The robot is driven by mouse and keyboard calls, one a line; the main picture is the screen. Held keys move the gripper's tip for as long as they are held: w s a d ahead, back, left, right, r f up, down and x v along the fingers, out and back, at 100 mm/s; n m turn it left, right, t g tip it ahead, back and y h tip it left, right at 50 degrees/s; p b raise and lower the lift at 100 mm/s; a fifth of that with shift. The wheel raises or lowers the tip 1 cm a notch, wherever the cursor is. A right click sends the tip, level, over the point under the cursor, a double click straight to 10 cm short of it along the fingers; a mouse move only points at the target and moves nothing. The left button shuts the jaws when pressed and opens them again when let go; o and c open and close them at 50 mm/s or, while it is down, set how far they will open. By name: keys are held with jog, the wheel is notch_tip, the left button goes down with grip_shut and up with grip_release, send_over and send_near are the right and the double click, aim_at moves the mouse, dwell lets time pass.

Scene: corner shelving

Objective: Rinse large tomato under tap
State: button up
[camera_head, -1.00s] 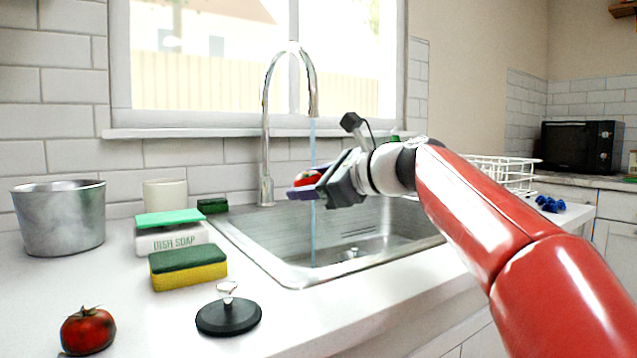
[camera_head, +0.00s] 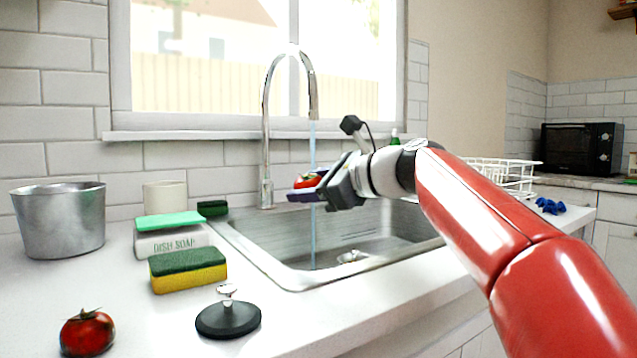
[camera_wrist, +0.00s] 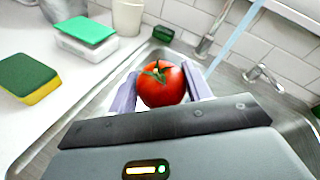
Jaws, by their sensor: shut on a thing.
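A red tomato (camera_wrist: 161,84) with a green stem sits between the two purple fingers of my gripper (camera_wrist: 163,88) in the wrist view. My gripper (camera_head: 306,190) is shut on this tomato (camera_head: 305,181) and holds it above the sink (camera_head: 300,272). The tap (camera_head: 266,130) is a tall curved chrome spout. A thin blue stream of water (camera_head: 312,235) falls from it, passing at the fingers and tomato in the head view. In the wrist view the stream (camera_wrist: 236,42) shows to the right of the tomato. A second tomato (camera_head: 87,332) rests on the counter at the front left.
A metal pot (camera_head: 60,222), a white cup (camera_head: 165,196), a dish soap box (camera_head: 170,241), a yellow-green sponge (camera_head: 188,272) and a black sink plug (camera_head: 228,318) stand on the counter left of the sink. A white wire rack (camera_head: 505,172) is behind my arm.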

jog(key=s+r+p, duration=0.2)
jog(key=s+r, duration=0.2)
jog(key=s, duration=0.1)
jog(key=shift+a, duration=0.45)
